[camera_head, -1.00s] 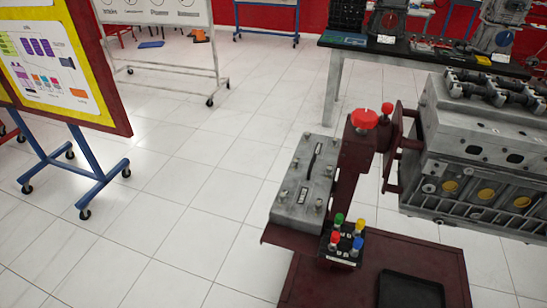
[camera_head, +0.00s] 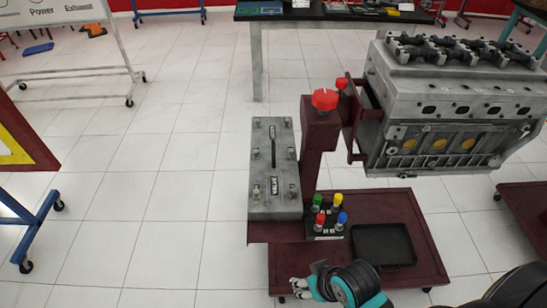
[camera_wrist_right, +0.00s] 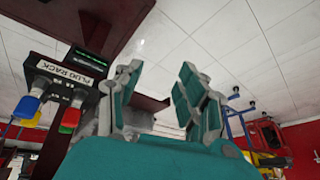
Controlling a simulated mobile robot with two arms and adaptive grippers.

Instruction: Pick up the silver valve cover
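The silver valve cover (camera_head: 260,192) is a long grey box-like part with several bolts and a dark slot on top. It lies on the dark red shelf of the engine stand in the head view, its long side running away from me. My right gripper (camera_head: 301,287) is at the bottom of the head view, nearer to me than the cover and apart from it. In the right wrist view its two teal and grey fingers (camera_wrist_right: 160,85) stand apart with nothing between them. I cannot clearly make out the cover in that view. My left gripper is not in view.
A plug rack (camera_head: 325,236) with coloured plugs sits right of the cover; it also shows in the wrist view (camera_wrist_right: 66,72). A post with a red knob (camera_head: 325,99) and the engine (camera_head: 440,110) stand behind. A black tray (camera_head: 383,244) lies on the cart.

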